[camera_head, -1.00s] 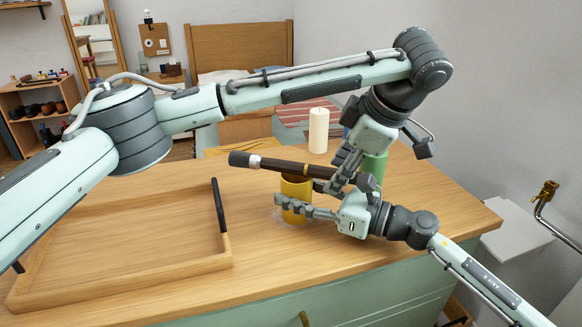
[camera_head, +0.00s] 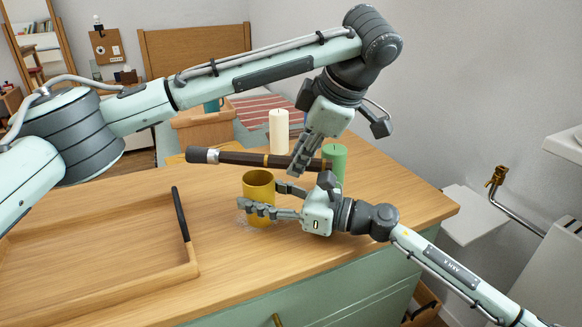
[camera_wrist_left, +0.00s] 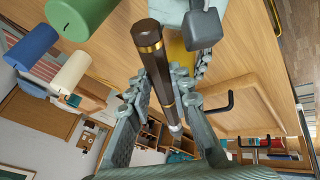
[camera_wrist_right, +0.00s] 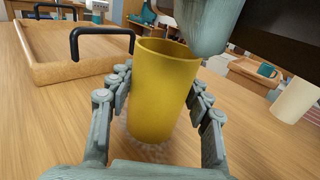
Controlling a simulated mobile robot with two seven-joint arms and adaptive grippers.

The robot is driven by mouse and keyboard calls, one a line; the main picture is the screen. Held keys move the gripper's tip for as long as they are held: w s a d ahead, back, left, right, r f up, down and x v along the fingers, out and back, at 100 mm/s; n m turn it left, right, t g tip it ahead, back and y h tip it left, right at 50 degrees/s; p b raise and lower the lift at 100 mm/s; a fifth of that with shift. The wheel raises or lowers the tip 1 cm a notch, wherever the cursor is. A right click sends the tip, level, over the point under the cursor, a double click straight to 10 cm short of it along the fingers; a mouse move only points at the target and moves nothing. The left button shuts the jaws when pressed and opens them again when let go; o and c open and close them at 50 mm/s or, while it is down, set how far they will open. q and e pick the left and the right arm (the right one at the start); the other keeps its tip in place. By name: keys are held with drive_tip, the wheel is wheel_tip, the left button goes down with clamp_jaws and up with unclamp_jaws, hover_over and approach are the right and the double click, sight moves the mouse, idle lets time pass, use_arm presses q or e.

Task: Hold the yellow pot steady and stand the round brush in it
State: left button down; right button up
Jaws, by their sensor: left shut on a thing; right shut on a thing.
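The yellow pot (camera_head: 257,188) stands upright on the wooden counter. My right gripper (camera_head: 268,199) is shut around its sides; the right wrist view shows a finger on each side of the pot (camera_wrist_right: 160,95). The round brush (camera_head: 240,158) has a dark brown handle with gold rings, a silver collar and a dark head at the left end. My left gripper (camera_head: 308,155) is shut on its handle and holds it nearly level above the pot. In the left wrist view the brush (camera_wrist_left: 158,75) lies between the fingers. The brush is outside the pot.
A wooden tray (camera_head: 150,285) with a black handle (camera_head: 181,214) lies to the left. A white candle (camera_head: 279,131) and a green cylinder (camera_head: 338,163) stand behind my grippers. The left wrist view also shows a blue cylinder (camera_wrist_left: 31,47). The counter right of the green cylinder is clear.

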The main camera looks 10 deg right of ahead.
use_arm(q)
wheel_tip(320, 180, up, 7)
drive_tip(key=shift+f, duration=0.2)
wheel_tip(320, 180, up, 6)
drive_tip(key=d+n+g+h, duration=0.1)
drive_tip(key=d+g+h, duration=0.1)
drive_tip(key=h, duration=0.6)
drive_tip(key=w+a+r+n+h, duration=0.2)
drive_tip(key=a+r+n+h, duration=0.1)
drive_tip(key=a+r+h, duration=0.7)
wheel_tip(320, 180, down, 12)
drive_tip(key=a+y, duration=0.1)
drive_tip(key=shift+g, duration=0.3)
drive_tip(key=shift+a+f, duration=0.1)
